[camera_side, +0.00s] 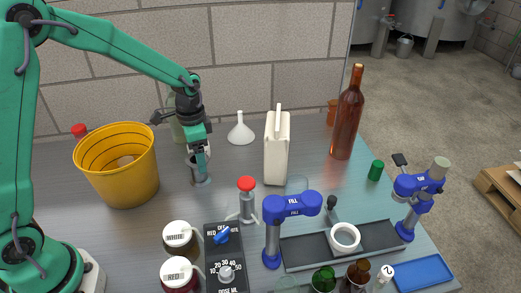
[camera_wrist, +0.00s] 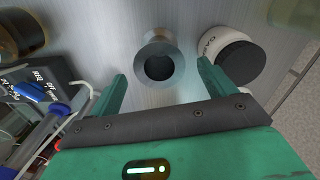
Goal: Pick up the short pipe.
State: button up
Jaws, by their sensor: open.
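The short pipe (camera_side: 199,182) is a grey metal tube that stands upright on the metal table, right of the yellow bucket. In the wrist view the short pipe (camera_wrist: 159,42) shows from above, with a flared rim and a dark round opening. My gripper (camera_side: 203,168) is right at the pipe in the side view and partly covers it. In the wrist view my gripper (camera_wrist: 162,74) is open, with one green finger on each side of the pipe and gaps between. Whether the fingers reach down around the pipe is hard to tell.
A yellow bucket (camera_side: 125,185) stands left, a white funnel (camera_side: 240,132) and white jug (camera_side: 276,150) behind right. A red-capped bottle (camera_side: 247,205) and a dosing box (camera_side: 224,262) stand in front. In the wrist view a black-lidded white jar (camera_wrist: 238,62) sits close beside the right finger.

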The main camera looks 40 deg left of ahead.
jog(key=shift+f, duration=2.35)
jog(key=shift+c, duration=0.4)
jog(key=c, duration=1.1)
jog(key=shift+c, duration=0.2)
jog(key=shift+r, duration=0.1)
jog(key=shift+r, duration=0.8)
notch_tip(320, 180, up, 2)
jog(key=shift+w+r, duration=0.1)
jog(key=shift+r, duration=0.15)
jog(key=s+d+r, duration=0.6)
jog(key=d, duration=0.4)
jog(key=shift+r, duration=0.4)
